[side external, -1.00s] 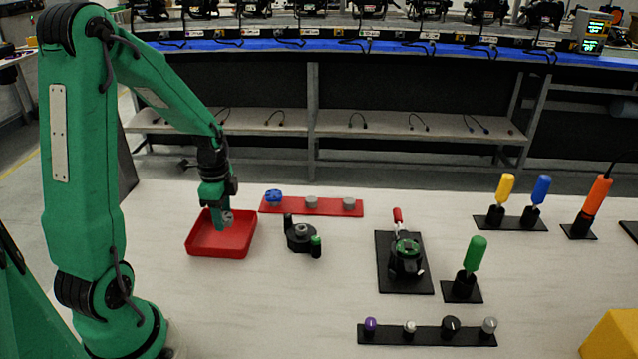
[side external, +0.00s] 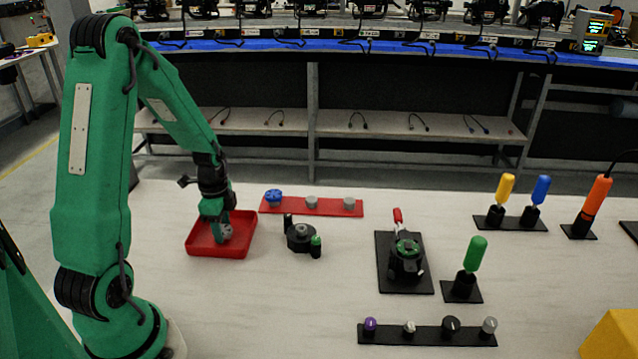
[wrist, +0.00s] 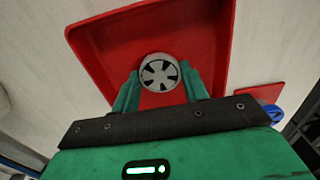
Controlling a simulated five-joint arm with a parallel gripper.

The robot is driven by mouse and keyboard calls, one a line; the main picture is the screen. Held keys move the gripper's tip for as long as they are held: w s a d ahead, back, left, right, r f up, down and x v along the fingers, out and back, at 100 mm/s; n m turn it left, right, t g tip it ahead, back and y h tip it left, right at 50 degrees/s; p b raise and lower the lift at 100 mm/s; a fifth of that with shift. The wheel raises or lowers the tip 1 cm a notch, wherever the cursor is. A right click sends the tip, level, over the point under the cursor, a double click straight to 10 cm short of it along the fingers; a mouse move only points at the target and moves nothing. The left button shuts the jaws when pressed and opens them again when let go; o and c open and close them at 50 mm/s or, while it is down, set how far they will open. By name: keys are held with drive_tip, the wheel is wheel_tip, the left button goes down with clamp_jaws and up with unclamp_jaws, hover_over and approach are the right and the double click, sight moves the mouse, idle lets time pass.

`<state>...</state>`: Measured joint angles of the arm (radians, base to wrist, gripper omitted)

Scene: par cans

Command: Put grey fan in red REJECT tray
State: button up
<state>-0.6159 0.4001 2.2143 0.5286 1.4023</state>
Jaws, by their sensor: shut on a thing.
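The grey fan (wrist: 159,73) is a round grey disc with dark slots, seen between my gripper's fingers in the wrist view. In the side view it shows as a small grey piece (side external: 226,232) at the fingertips. My gripper (wrist: 160,90) is shut on the grey fan; it also shows in the side view (side external: 222,234). The red tray (side external: 193,240) is a shallow square tray under my gripper, and it fills much of the wrist view (wrist: 112,42). My gripper is low over the tray's inside. I cannot tell whether the fan touches the tray floor.
A red strip (side external: 330,207) holds a blue fan (side external: 273,197) and two grey pegs behind the tray. A black fixture (side external: 300,237) stands right of the tray. A black clamp fixture (side external: 405,262), screwdrivers on black bases and a knob strip (side external: 428,335) stand further right.

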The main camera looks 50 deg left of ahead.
drive_tip(key=shift+f, duration=0.15)
drive_tip(key=o, duration=1)
drive_tip(key=shift+r, duration=6.15)
drive_tip(key=shift+s+d+r+n+t, duration=1.05)
drive_tip(key=shift+d+r+n, duration=0.7)
drive_tip(key=shift+d, duration=1.65)
drive_tip(key=shift+s+d+r+n+t, duration=1)
drive_tip(key=shift+d+r, duration=1.15)
drive_tip(key=shift+d, duration=1.3)
drive_tip(key=shift+s+d+r+n+t, duration=0.75)
drive_tip(key=shift+s+d+r+n, duration=0.8)
drive_tip(key=shift+d, duration=1.85)
